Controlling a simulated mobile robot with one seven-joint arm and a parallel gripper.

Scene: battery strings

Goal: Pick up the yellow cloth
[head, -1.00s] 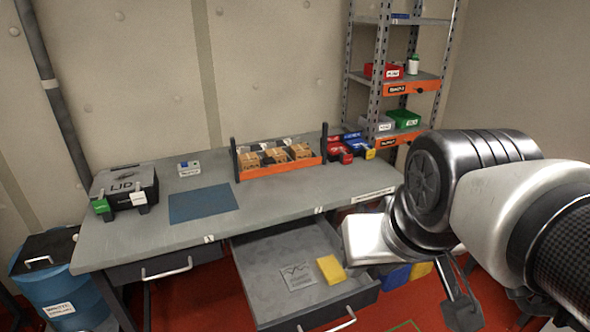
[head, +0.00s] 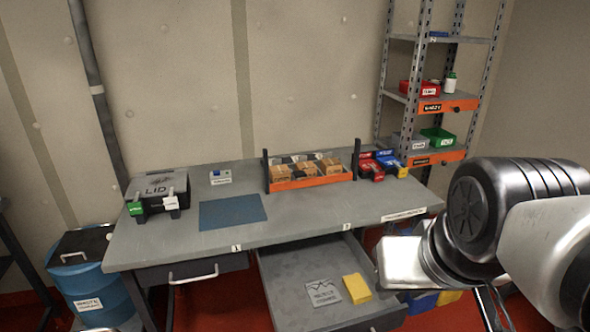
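The yellow cloth (head: 356,288) lies folded like a block in the open drawer (head: 295,268) under the right part of the workbench. It is beside a grey labelled item (head: 323,293) on the drawer floor. My arm reaches in from the right of the head view. The end of my arm hangs low at the bottom right, to the right of the drawer and apart from the cloth. My gripper (head: 494,312) shows only partly at the bottom edge, and its fingertips are cut off.
The workbench (head: 290,222) carries a black lid case (head: 160,190), a blue mat (head: 232,211) and an orange rack of boxes (head: 308,181). A shelf unit (head: 432,104) with bins stands at the back right. A blue drum (head: 95,291) stands left of the bench.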

